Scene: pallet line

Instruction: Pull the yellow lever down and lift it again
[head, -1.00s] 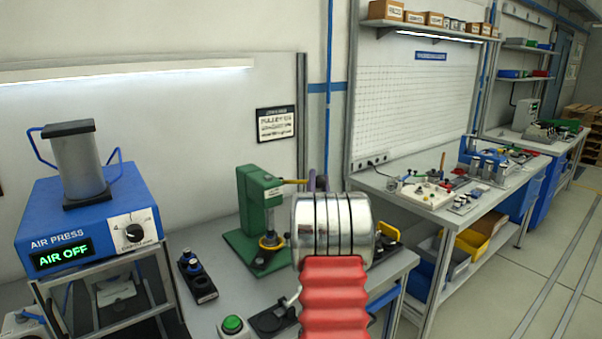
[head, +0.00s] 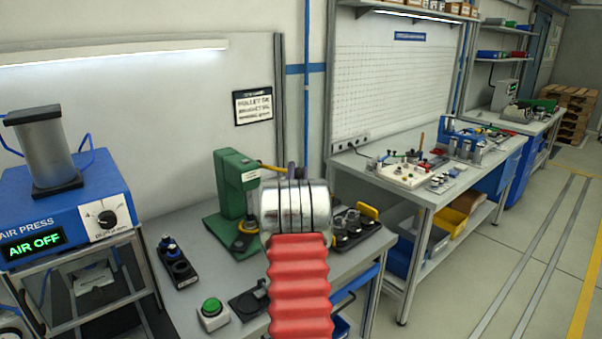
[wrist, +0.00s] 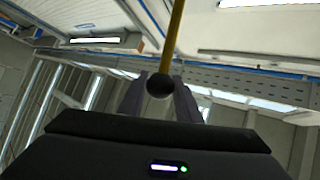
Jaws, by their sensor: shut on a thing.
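The yellow lever (head: 272,167) sticks out to the right from the top of the green press (head: 236,190) in the head view, sloping slightly down. In the wrist view the yellow lever (wrist: 173,38) runs down from the top edge to a dark round knob (wrist: 160,85). My gripper (wrist: 160,92) has its two fingers on either side of this knob and is shut on the lever's end. In the head view my gripper (head: 294,168) is mostly hidden behind my own silver and red arm links.
A blue air press (head: 65,210) reading AIR OFF stands at left. A green button box (head: 212,313) and a black holder (head: 177,265) sit on the bench. A black tray with yellow handles (head: 352,226) lies right of my arm. Another workbench (head: 430,175) stands farther right.

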